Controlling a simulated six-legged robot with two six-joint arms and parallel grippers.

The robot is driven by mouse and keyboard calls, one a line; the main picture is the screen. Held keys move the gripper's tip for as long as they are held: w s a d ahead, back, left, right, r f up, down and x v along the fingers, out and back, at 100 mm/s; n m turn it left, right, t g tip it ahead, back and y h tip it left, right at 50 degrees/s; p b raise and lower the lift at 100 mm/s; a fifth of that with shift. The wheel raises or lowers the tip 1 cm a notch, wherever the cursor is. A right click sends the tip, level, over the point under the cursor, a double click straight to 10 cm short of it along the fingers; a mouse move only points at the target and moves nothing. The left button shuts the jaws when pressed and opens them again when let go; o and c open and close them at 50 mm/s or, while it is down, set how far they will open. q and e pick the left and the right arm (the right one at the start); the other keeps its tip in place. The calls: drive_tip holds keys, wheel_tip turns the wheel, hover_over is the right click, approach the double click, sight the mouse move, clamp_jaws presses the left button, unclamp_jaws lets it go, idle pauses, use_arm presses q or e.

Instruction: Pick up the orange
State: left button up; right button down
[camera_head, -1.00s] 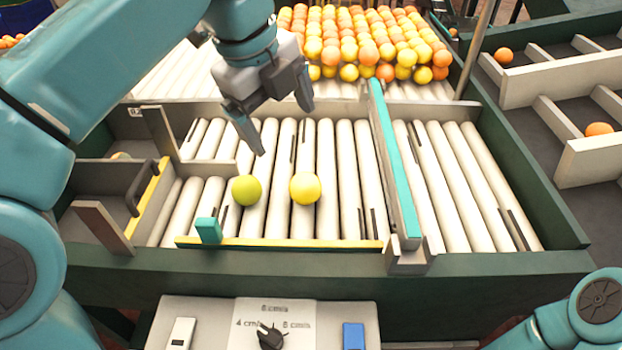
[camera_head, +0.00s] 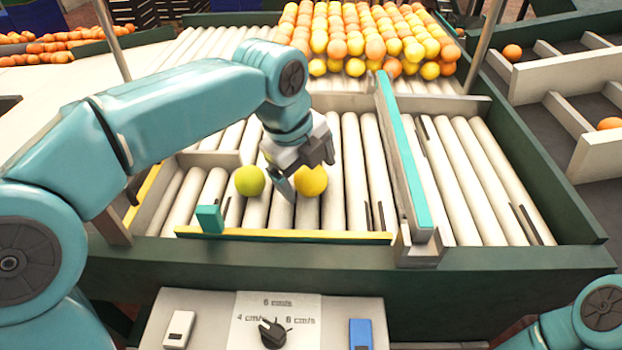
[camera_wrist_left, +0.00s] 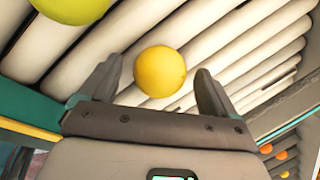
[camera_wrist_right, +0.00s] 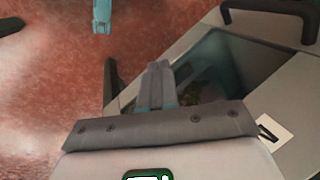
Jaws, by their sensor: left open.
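A yellow-orange fruit (camera_head: 312,181) lies on the white rollers. In the left wrist view the same fruit (camera_wrist_left: 160,71) sits between the two fingers of my left gripper (camera_head: 303,172), with a gap on each side. The left gripper is open, low over the rollers, and partly hides the fruit in the head view. A green fruit (camera_head: 250,181) lies just to the left, outside the fingers. My right gripper (camera_wrist_right: 161,84) shows only in its own wrist view, with its fingers together and nothing visible between them.
A yellow-topped rail (camera_head: 290,236) with a teal block (camera_head: 209,219) runs along the near edge. A teal-topped divider (camera_head: 404,155) stands to the right. Many oranges (camera_head: 360,40) are piled at the back. A control panel (camera_head: 262,322) is in front.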

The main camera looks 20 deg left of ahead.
use_arm(q)
drive_tip(key=shift+f, duration=0.15)
drive_tip(key=c, duration=1.2)
drive_tip(key=shift+w, duration=0.1)
